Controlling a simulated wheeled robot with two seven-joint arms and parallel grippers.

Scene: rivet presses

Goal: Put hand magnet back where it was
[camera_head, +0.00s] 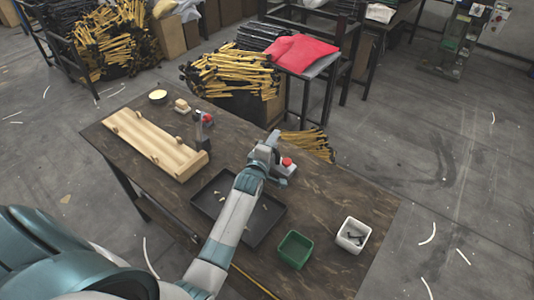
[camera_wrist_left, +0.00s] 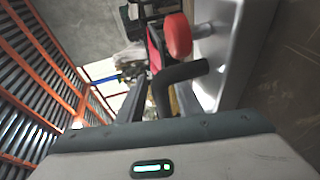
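My left gripper (camera_head: 272,168) is over the far part of the dark table, right beside a pale grey device with a red knob (camera_head: 287,162). In the left wrist view the red knob (camera_wrist_left: 178,36) and the grey body (camera_wrist_left: 238,45) are close in front of the gripper, at the right. A dark bent bar (camera_wrist_left: 180,75) stands by the gripper's fingers; I cannot tell whether it is held. I cannot make out the hand magnet for certain. The fingertips are mostly hidden in the head view. My right gripper is not in view.
A black tray (camera_head: 261,228) with small pieces lies under my left arm. A green bin (camera_head: 294,249) and a white bin (camera_head: 353,235) stand at the right. A wooden rack (camera_head: 155,144), a second red-topped device (camera_head: 203,128) and a round dish (camera_head: 158,97) are at the left.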

